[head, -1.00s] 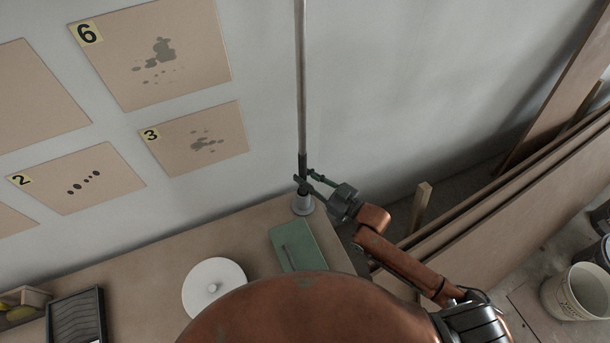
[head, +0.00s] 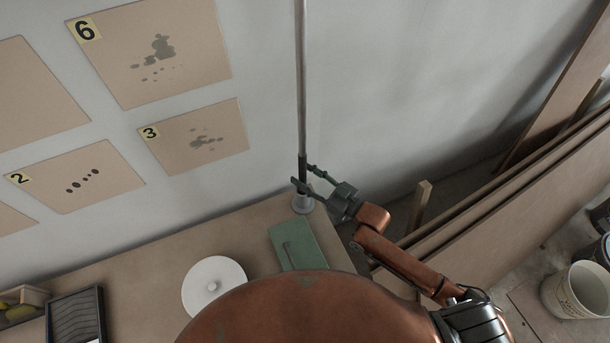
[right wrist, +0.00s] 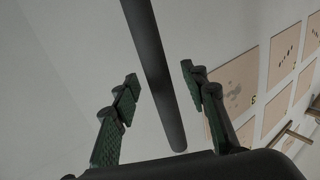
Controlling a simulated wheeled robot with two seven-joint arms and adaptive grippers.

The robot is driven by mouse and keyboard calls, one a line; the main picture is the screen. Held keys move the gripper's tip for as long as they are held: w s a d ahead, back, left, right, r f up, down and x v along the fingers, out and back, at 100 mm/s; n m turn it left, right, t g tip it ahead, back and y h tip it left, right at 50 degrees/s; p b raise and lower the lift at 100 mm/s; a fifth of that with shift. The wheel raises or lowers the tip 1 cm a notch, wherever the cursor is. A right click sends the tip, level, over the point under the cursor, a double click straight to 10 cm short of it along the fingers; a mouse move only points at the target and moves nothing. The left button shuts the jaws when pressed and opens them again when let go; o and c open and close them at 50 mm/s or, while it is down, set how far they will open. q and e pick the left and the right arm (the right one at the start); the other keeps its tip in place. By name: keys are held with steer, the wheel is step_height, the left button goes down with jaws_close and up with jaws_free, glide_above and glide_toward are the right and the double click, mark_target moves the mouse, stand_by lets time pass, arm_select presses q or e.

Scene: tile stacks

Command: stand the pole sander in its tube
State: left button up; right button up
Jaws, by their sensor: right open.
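The pole sander (head: 301,80) stands upright, a long grey pole with a dark lower grip; its top is out of view. Its lower end reaches down to the short pale tube (head: 303,206) at the table's back edge and appears to be inside it, though the gripper partly covers the mouth. My right gripper (head: 306,176) is open, with its green fingers on either side of the pole just above the tube. In the right wrist view the dark pole (right wrist: 155,65) passes between the spread fingers with gaps on both sides. My left gripper is not in view.
On the table (head: 150,265) are a green box (head: 297,245), a white round lid (head: 214,287), a black ribbed tray (head: 75,318) and a small wooden box (head: 22,304). Long boards (head: 500,210) lean at right, near a white bucket (head: 580,292). The wall rises close behind the tube.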

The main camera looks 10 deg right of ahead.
steer(key=shift+f, duration=0.1)
steer(key=shift+s+d, duration=0.15)
steer(key=v, duration=1.1)
steer(key=shift+s+d, duration=0.25)
